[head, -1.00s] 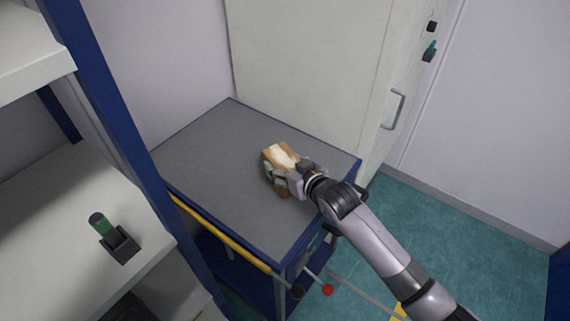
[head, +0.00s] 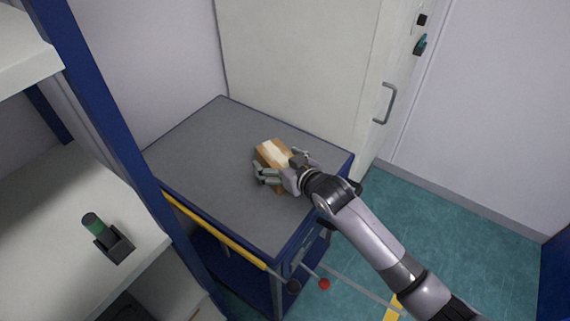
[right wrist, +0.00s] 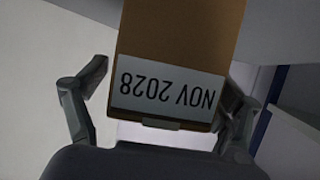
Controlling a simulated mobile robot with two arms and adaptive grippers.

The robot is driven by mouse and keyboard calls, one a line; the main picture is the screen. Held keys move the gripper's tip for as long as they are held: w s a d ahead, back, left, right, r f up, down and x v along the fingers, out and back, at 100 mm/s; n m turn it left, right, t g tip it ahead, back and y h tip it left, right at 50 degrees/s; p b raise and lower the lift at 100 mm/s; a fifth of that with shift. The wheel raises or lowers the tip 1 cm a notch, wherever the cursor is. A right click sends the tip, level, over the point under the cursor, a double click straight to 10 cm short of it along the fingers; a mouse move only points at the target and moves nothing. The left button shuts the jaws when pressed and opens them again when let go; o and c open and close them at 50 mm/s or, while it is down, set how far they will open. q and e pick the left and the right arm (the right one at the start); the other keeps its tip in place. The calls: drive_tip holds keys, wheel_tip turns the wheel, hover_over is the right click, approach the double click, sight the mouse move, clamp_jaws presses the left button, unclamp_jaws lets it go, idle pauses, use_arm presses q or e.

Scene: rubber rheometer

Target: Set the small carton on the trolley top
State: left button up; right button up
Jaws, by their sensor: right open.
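The small carton (head: 272,152) is brown with a pale strip along its top. In the head view it rests on the grey trolley top (head: 215,160), toward the right side. In the right wrist view the carton (right wrist: 180,35) shows a white label reading "NOV 2028", upside down. My right gripper (head: 281,168) is open, with its fingers on either side of the carton. In the right wrist view its fingers (right wrist: 158,100) stand apart, with a gap at the left; the right one is close to the carton's edge. My left gripper is not in view.
A shelf unit with blue posts (head: 110,110) stands at the left, holding a green-topped cylinder in a dark holder (head: 113,245). A yellow handle bar (head: 215,232) runs along the trolley's near left side. A pale cabinet (head: 300,70) stands behind. Much of the trolley top is bare.

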drive_tip(key=v, duration=1.2)
drive_tip(key=shift+r, duration=0.1)
